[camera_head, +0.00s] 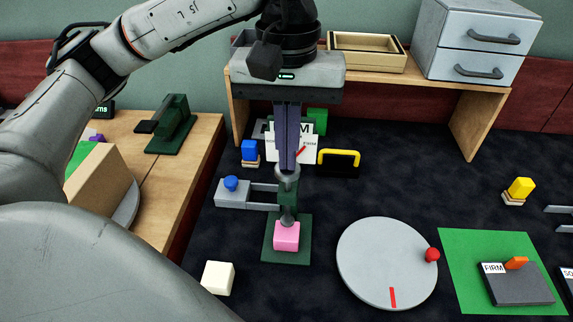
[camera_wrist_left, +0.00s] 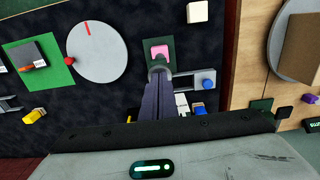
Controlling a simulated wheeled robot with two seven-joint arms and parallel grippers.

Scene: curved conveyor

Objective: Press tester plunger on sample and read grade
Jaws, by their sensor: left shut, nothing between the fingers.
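My left gripper (camera_head: 287,165) is shut, pointing straight down, with its fingertips at the top of the tester plunger (camera_head: 287,185). The plunger's lower end meets the pink sample block (camera_head: 286,236), which sits on the tester's dark green base (camera_head: 272,255). In the left wrist view the pink sample (camera_wrist_left: 159,53) shows just beyond the fingertips (camera_wrist_left: 158,75). A white dial card (camera_head: 300,152) with a red needle and the word FIRM stands behind the plunger, partly hidden by my fingers. My right gripper is in neither view.
A grey turntable (camera_head: 385,262) with a red knob lies to the right, beside a green mat (camera_head: 470,250) bearing a FIRM plate (camera_head: 515,285). A white cube (camera_head: 217,278) lies at front left. A wooden shelf (camera_head: 375,77) with drawers (camera_head: 475,45) stands behind.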

